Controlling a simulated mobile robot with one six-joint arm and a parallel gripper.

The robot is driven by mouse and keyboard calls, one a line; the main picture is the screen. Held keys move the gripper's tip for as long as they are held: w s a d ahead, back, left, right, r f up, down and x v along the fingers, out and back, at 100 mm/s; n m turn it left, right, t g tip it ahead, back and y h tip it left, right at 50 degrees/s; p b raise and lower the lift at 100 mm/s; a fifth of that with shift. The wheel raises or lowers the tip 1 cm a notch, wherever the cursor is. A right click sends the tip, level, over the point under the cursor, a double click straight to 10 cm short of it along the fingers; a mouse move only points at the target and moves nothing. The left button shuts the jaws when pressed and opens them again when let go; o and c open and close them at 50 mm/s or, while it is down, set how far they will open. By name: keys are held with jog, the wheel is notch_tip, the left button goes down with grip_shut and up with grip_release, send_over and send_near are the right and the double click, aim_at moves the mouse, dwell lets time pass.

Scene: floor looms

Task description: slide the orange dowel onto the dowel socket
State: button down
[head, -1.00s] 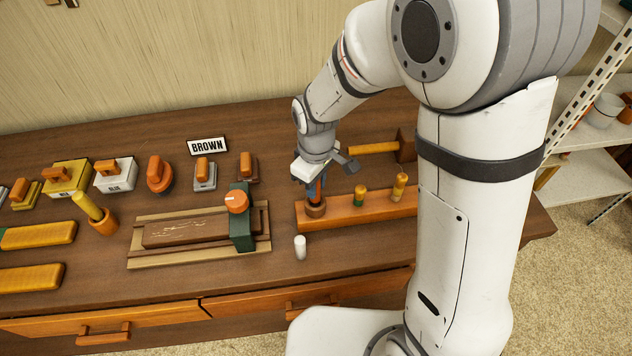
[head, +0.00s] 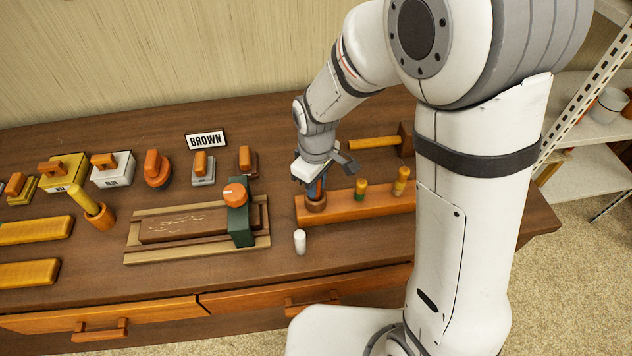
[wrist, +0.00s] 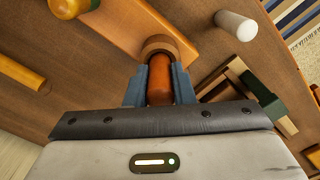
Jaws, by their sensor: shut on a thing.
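The orange dowel (wrist: 160,80) is upright between the two blue-grey fingers of my gripper (wrist: 159,85), which are shut on it. In the head view my gripper (head: 316,188) points down over the left end of an orange wooden rail. The dowel socket, a round brown collar (head: 316,204), stands on that end of the rail. The socket also shows in the wrist view (wrist: 168,42), right at the dowel's far end. The dowel's lower end meets the collar; how deep it sits is hidden.
A white cylinder (head: 300,241) stands in front. A wooden jig with a green clamp (head: 240,220) lies to the left. A mallet (head: 375,143) lies behind.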

jog(key=shift+f, duration=0.15)
jog(key=shift+f+b, duration=0.65)
jog(key=c, duration=1.2)
grip_release()
jog(key=shift+o, duration=0.2)
jog(key=shift+r, duration=0.1)
notch_tip(320, 180, up, 7)
jog(key=shift+r, duration=0.35)
